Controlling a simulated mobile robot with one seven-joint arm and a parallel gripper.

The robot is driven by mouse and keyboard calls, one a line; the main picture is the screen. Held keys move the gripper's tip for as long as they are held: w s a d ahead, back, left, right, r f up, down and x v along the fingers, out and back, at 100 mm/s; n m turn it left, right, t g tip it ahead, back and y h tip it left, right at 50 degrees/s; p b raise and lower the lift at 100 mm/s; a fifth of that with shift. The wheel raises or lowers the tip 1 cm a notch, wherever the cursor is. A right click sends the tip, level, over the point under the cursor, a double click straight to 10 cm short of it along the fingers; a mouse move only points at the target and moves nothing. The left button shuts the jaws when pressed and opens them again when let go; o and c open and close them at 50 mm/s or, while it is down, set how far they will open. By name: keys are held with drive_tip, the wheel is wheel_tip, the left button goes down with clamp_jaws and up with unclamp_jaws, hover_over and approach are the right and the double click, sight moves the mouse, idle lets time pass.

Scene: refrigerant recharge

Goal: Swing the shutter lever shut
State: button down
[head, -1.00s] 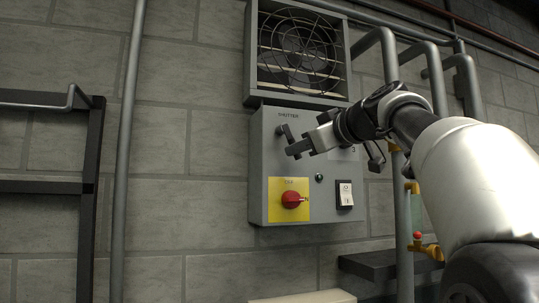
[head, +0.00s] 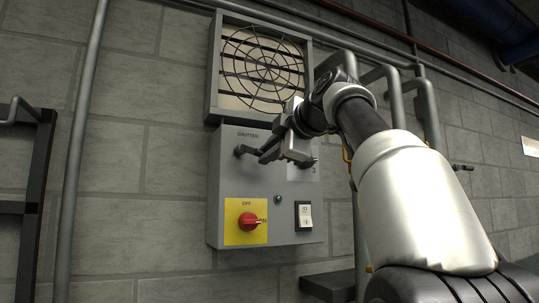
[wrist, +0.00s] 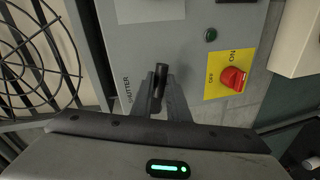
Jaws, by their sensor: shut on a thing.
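The shutter lever (head: 241,151) is a dark handle at the top of the grey control box (head: 228,190), beside the "SHUTTER" label. My gripper (head: 266,154) reaches in from the right and is shut on the lever. In the wrist view, the lever's black grip (wrist: 161,75) stands between the two fingers of my gripper (wrist: 162,98). The fingers hide part of the lever. Above the box, the vent grille (head: 262,62) shows a pale backing crossed by dark bars behind its round wire guard.
Below the lever are a red rotary switch (head: 248,221) on a yellow plate, a small green lamp (head: 278,199) and a white rocker switch (head: 305,214). Grey pipes (head: 396,110) run at the right. A dark rack (head: 38,190) stands at the left.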

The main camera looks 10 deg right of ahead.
drive_tip(key=shift+r+n+h+p, duration=0.4)
drive_tip(key=shift+r+n, duration=0.25)
drive_tip(key=shift+n, duration=0.35)
drive_tip(key=c, duration=1.7)
unclamp_jaws()
drive_tip(key=b+v, duration=0.2)
drive_tip(key=v, duration=1.5)
drive_tip(key=shift+s+b, duration=0.25)
drive_tip(key=shift+b, duration=0.1)
